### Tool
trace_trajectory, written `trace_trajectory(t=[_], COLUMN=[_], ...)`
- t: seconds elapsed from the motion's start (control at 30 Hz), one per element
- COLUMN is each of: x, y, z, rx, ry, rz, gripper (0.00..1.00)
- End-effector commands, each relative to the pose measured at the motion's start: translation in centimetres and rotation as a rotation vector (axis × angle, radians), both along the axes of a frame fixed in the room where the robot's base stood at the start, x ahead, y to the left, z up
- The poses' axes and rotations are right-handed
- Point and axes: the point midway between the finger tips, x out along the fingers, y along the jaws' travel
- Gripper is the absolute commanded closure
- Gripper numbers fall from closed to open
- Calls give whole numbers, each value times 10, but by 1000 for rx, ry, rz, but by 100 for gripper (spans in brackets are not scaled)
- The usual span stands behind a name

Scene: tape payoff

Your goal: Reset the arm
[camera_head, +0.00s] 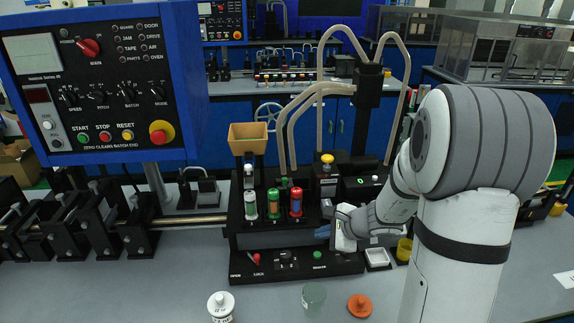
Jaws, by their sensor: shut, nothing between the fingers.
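My arm (485,150) rises at the right and bends down to the left. My gripper (323,231) is at the front right of the black tape machine (285,240), just above its lower front panel. The fingers are small and partly hidden by the wrist, and nothing shows between them. I cannot tell whether the gripper touches the machine.
A control panel (100,85) stands at the left above black brackets (85,225). A white jar (221,306), a greenish jar (314,296) and an orange lid (360,305) sit on the front table. A white tray (377,258) and yellow cup (404,249) are beside my wrist.

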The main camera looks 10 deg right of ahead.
Motion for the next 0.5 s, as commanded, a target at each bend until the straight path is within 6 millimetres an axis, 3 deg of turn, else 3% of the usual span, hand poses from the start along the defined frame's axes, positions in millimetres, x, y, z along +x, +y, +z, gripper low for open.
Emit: trace_trajectory(t=[0.17,0.33,0.5], x=[-20,-75,-138], y=[20,50,57], z=[24,62,86], rx=[-75,-269,-516], ry=[-45,-124,-177], rz=[161,514,866], gripper=[100,100,100])
